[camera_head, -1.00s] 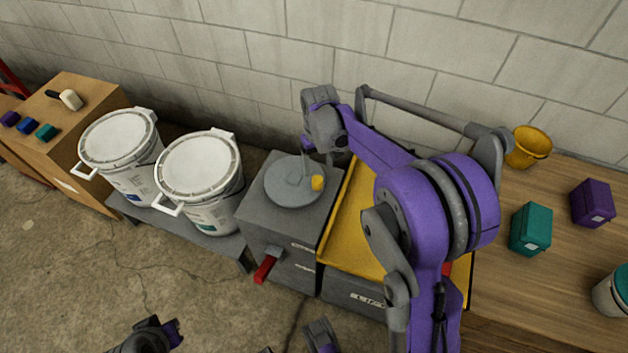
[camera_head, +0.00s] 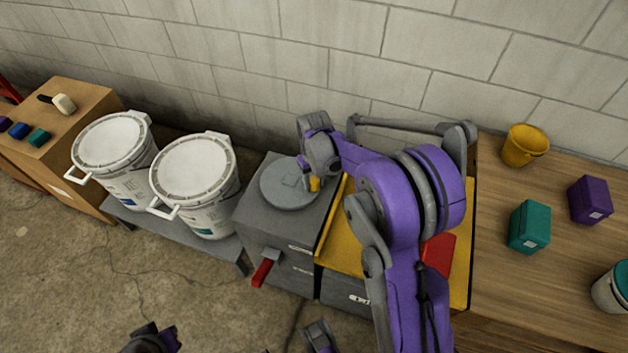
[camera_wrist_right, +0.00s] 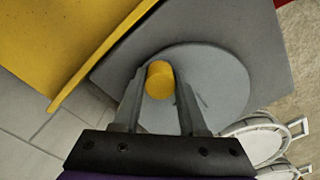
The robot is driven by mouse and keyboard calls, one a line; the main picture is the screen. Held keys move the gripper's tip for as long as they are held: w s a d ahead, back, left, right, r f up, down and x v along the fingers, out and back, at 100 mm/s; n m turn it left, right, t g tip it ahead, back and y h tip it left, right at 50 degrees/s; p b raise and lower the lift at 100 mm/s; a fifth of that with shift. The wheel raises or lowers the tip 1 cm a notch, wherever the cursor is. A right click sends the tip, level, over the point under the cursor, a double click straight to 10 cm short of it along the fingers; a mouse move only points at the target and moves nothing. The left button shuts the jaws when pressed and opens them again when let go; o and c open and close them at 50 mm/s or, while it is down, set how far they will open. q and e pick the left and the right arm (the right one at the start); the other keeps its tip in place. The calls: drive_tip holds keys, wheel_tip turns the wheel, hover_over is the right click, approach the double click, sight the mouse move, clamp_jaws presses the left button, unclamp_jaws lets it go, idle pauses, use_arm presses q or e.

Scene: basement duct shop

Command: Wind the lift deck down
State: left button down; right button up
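The lift deck (camera_head: 342,253) is a yellow tray-like platform on a grey base, partly hidden behind my right arm. Left of it stands a grey box with a round grey crank disc (camera_head: 285,190) on top. A yellow knob (camera_head: 314,185) stands up near the disc's right edge. My right gripper (camera_head: 309,187) is down at the knob. In the right wrist view its two fingers sit against both sides of the knob (camera_wrist_right: 159,80), with the disc (camera_wrist_right: 222,85) below. Dark and purple parts of me show at the bottom edge; I see no left fingers.
A red lever (camera_head: 264,268) sticks out of the box front. A red block (camera_head: 438,253) lies on the deck. Two white lidded buckets (camera_head: 193,168) (camera_head: 112,142) stand on a low shelf at left. The right bench holds a yellow bucket (camera_head: 525,146), teal box (camera_head: 529,227) and purple box (camera_head: 590,201).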

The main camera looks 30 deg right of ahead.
clamp_jaws()
idle(1.0)
